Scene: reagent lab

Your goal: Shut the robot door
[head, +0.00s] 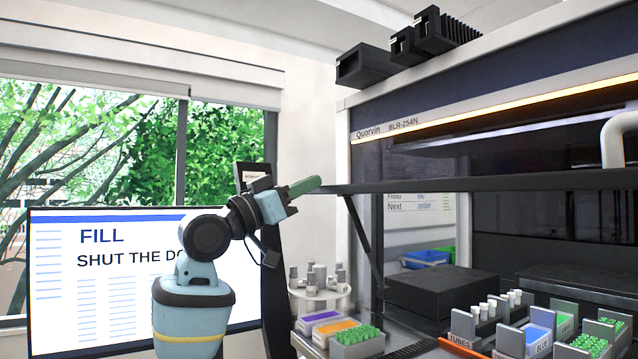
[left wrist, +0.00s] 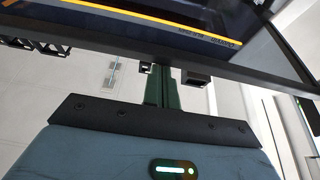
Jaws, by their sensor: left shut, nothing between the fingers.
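The robot door belongs to the large cabinet marked Quorvin (head: 345,120). Its dark lower bar (head: 480,181) runs level across the front at mid-height, with the cabinet open below it. My left gripper (head: 312,186) comes in from the left, its green fingers shut and empty, with the tips at the left end of the bar. In the left wrist view the shut fingers (left wrist: 162,88) point up at the dark door bar (left wrist: 110,62); I cannot tell whether they touch it. My right gripper is not in view.
Below the bar, the deck holds a rack of green-topped tubes (head: 357,340), a tubes rack (head: 474,325) and a dark block (head: 428,290). A carousel of vials (head: 320,290) stands at the left. A monitor (head: 100,285) is behind my left arm. Black boxes (head: 362,66) sit on the cabinet top.

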